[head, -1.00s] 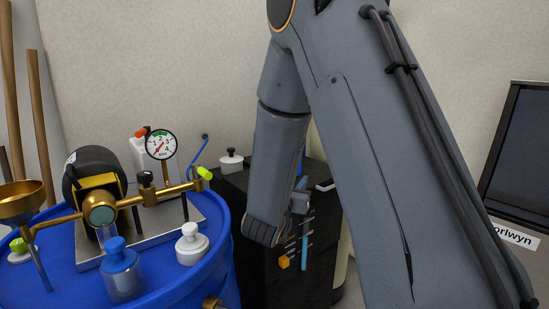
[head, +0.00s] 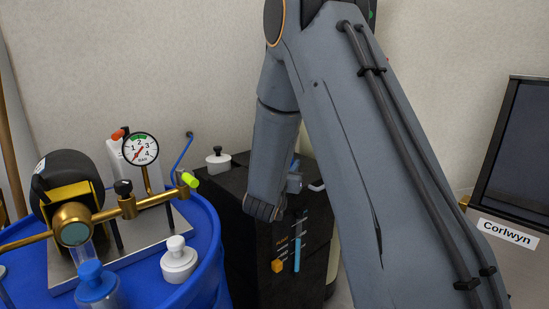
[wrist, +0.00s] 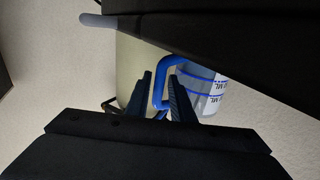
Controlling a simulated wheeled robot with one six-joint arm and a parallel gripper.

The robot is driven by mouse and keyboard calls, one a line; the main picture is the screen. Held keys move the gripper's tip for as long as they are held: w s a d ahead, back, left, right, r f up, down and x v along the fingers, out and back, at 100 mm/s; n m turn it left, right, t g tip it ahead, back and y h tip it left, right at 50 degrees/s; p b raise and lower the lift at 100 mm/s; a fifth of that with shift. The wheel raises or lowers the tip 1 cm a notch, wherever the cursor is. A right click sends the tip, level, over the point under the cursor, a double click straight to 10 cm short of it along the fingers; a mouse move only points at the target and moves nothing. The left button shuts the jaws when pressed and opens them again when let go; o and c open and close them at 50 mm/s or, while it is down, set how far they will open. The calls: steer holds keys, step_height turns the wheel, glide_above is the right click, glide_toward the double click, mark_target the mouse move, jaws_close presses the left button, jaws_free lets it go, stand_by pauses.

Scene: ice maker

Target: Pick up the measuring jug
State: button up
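The measuring jug (wrist: 209,91) is clear with blue markings and a blue handle. It shows at the right of centre in the wrist view, partly covered by a dark edge above. My gripper (wrist: 161,77) is open, with its two dark fingers apart on either side of the blue handle (wrist: 159,84). I cannot tell whether a finger touches it. In the head view my arm hides the gripper tips, and I cannot make out the jug there.
A blue drum (head: 207,250) at the left carries a brass pump assembly, a pressure gauge (head: 141,149) and a white stoppered pot (head: 178,262). A black cabinet (head: 236,230) stands behind my arm, with a small white pot (head: 218,160) on top.

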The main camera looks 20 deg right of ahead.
steer(key=shift+w+d, duration=0.15)
steer(key=shift+d, duration=0.05)
jaws_close()
steer(key=shift+r, duration=0.1)
